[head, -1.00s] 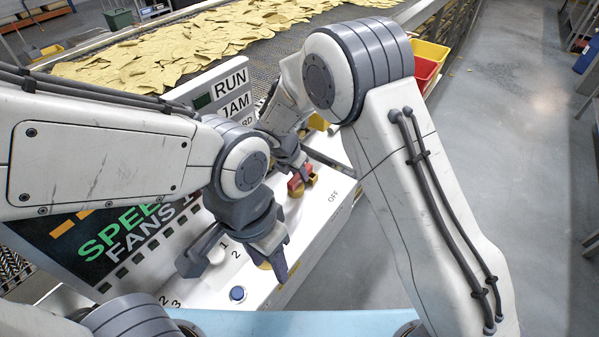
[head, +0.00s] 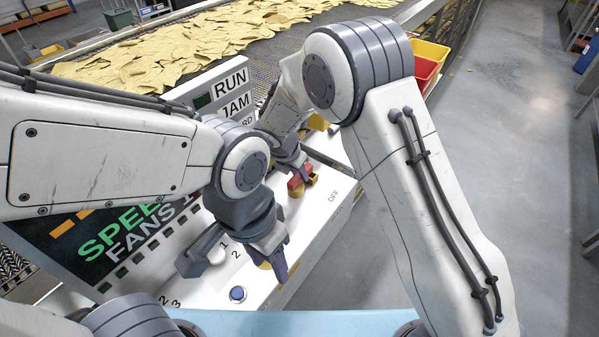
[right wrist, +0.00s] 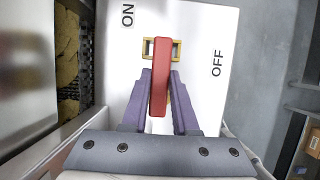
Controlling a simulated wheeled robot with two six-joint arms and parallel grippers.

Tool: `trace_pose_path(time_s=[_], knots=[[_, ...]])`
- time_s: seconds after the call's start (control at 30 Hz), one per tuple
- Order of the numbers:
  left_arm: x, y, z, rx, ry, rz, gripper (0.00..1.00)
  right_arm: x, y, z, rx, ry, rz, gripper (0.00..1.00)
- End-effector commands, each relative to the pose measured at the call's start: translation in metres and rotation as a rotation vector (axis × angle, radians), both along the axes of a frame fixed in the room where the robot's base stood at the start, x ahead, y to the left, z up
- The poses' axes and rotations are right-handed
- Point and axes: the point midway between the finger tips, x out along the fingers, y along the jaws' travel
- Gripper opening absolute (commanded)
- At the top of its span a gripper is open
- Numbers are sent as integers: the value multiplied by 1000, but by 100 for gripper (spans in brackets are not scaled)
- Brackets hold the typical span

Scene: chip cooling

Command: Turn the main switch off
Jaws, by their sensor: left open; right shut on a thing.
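The main switch has a red handle (right wrist: 160,85) on a yellow bracket (right wrist: 176,48), set on a white panel between the words ON and OFF. In the right wrist view the handle points straight along the picture, between the two labels. My right gripper (right wrist: 160,110) is shut on the red handle, one purple finger on each side. In the head view the red handle (head: 297,183) shows just below my right gripper (head: 296,166), partly hidden by it. My left gripper (head: 236,264) is open above the lower panel, around the labels 1 and 2.
A blue button (head: 238,294) sits on the white panel near my left gripper. A display (head: 110,235) with green lettering stands behind. A conveyor (head: 190,45) covered with chips runs along the back. Yellow and red bins (head: 428,62) stand behind my right arm.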

Motion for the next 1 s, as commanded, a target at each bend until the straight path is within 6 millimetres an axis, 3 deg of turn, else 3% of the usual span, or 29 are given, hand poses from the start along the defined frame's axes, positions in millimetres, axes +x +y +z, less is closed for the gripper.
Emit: trace_pose_path(time_s=[0.53, 1.0], knots=[[0, 0, 1, 0, 0, 0, 50, -1, 0, 0, 0, 1, -45, 0], [0, 0, 5, 0, 0, -1, 50, -5, -3, 0, 0, 3, -346, 0]])
